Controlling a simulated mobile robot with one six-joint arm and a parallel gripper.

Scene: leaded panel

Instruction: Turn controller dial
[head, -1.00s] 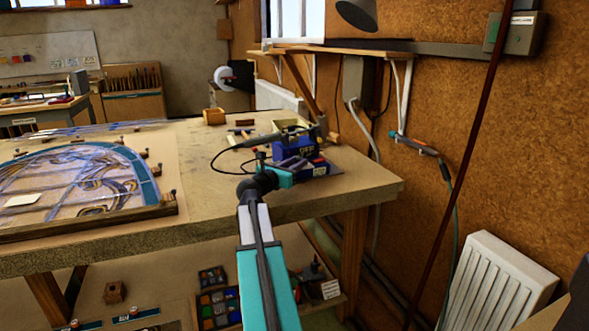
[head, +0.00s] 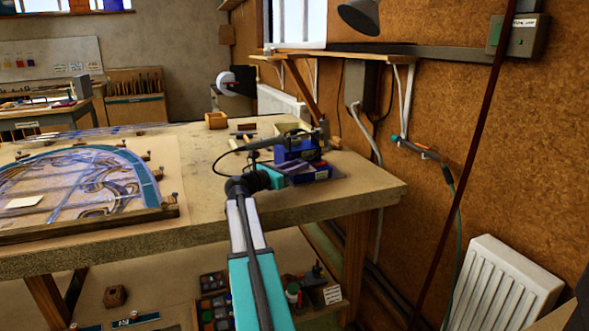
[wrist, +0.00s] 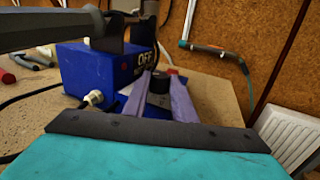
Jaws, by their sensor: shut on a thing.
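The controller is a blue box (head: 296,152) on the right part of the workbench, with a lettered face reading OFF in the wrist view (wrist: 112,72). Its dark dial (wrist: 159,86) shows between my two lavender fingers in the wrist view. My gripper (wrist: 158,92) is shut on the dial, one finger on each side. In the head view my gripper (head: 287,168) is at the controller's front, and the dial is hidden there. A dark-handled iron (wrist: 45,30) lies across the top of the box in the wrist view.
The leaded panel (head: 80,180) lies on the left of the bench (head: 225,215). A small wooden box (head: 216,120) stands behind. A white radiator (head: 495,290) and a leaning dark rod (head: 470,150) are at the right. The bench between panel and controller is mostly clear.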

